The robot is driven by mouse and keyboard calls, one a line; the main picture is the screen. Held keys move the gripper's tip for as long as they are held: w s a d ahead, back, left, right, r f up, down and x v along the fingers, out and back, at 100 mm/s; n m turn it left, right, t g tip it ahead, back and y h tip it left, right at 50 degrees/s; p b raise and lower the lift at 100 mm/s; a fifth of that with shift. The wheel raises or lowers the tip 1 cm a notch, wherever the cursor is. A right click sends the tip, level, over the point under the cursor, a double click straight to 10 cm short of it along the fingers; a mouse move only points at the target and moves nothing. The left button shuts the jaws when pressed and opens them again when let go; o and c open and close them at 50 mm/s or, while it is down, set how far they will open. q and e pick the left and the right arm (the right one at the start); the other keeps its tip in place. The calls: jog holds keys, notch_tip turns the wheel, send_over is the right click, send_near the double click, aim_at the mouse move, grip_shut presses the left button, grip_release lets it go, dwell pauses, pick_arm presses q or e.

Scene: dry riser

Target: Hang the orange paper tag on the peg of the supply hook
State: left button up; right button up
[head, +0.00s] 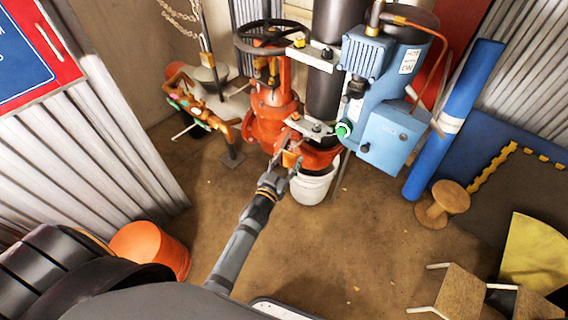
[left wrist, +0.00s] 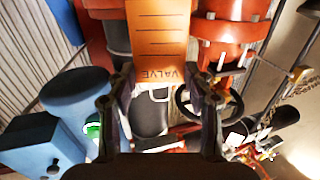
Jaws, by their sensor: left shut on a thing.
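My left gripper (head: 282,172) reaches in from the lower left in the head view, just in front of the red riser pipework. It is shut on the orange paper tag (head: 291,158). In the left wrist view the tag (left wrist: 157,35) stands between the fingers of the left gripper (left wrist: 163,78), with printed lines and the word VALVE. The tag covers part of the pipework behind it. I cannot pick out the supply hook or its peg with certainty. My right gripper is not in view.
The red valve (head: 268,100) with a black handwheel (head: 270,36) and a blue pump unit (head: 385,95) stand close ahead. Brown floor (head: 350,240) is mostly clear.

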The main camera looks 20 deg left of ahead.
aim_at(293, 157)
pick_arm(q)
jog(key=shift+w+d+f, duration=0.1)
jog(key=shift+w+d, duration=0.1)
jog(key=shift+w, duration=0.3)
jog(key=shift+w+d+f, duration=0.1)
jog(key=shift+w+d, duration=0.05)
jog(key=shift+w, duration=0.3)
jog(key=shift+w+d+b, duration=0.15)
jog(key=shift+w+b, duration=0.25)
jog(key=shift+w, duration=0.1)
jog(key=shift+w+d+f+b, duration=0.3)
jog(key=shift+w+f, duration=0.1)
jog(key=shift+w, duration=0.2)
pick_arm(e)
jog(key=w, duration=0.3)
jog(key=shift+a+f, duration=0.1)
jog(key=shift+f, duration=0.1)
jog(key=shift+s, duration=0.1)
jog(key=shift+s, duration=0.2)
